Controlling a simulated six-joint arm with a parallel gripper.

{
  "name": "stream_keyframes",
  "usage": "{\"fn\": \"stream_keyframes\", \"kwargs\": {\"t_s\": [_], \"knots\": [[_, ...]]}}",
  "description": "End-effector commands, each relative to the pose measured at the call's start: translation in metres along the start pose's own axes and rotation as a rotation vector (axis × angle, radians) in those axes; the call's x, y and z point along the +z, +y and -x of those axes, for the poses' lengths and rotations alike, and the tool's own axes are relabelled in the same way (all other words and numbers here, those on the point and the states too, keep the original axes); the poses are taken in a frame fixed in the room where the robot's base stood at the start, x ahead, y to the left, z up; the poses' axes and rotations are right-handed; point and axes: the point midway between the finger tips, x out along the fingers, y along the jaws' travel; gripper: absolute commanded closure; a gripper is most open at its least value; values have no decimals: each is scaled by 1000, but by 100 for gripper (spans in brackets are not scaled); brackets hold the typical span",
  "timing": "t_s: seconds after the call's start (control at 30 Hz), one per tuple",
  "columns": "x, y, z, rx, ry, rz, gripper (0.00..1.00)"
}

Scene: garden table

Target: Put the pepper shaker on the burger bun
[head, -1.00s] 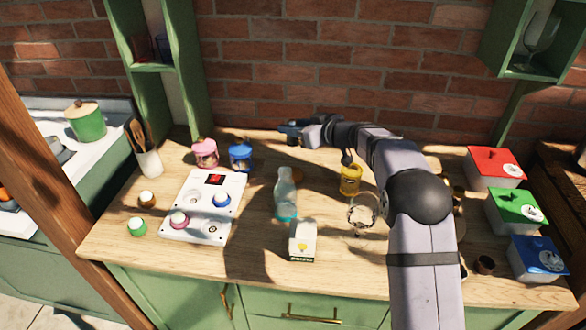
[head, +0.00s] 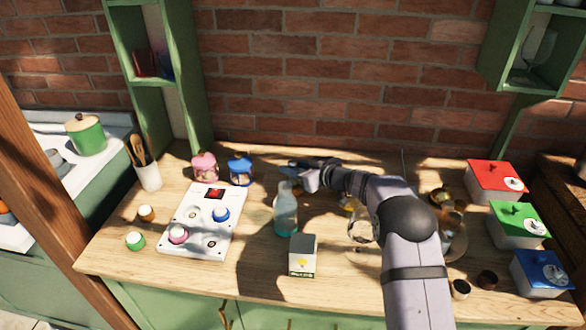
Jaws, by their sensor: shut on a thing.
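My gripper (head: 289,168) reaches in from the right, low over the back middle of the table, just behind the clear bottle. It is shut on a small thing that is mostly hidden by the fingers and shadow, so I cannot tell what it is. A rounded golden-brown thing (head: 440,196), possibly the burger bun, sits right of my arm, partly behind a glass; I cannot be sure of it. I cannot clearly make out a pepper shaker. My gripper is well left of the golden-brown thing.
The clear bottle (head: 286,210) and carton (head: 303,256) stand mid-table. Pink (head: 205,167) and blue (head: 240,170) jars are left of the gripper, near a white panel (head: 190,236). Red (head: 495,181), green (head: 518,225) and blue (head: 541,274) boxes line the right.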

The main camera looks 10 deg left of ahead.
Motion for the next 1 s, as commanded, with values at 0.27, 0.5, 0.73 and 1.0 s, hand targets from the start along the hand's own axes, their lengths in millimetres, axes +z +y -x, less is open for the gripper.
{"fn": "stream_keyframes", "kwargs": {"t_s": [0.27,0.5,0.73,1.0], "knots": [[3,0,-2,1,3,2,96],[7,0,-3,0,2,1,96],[7,0,-3,0,2,1,54],[2,0,-1,1,3,2,54]]}}
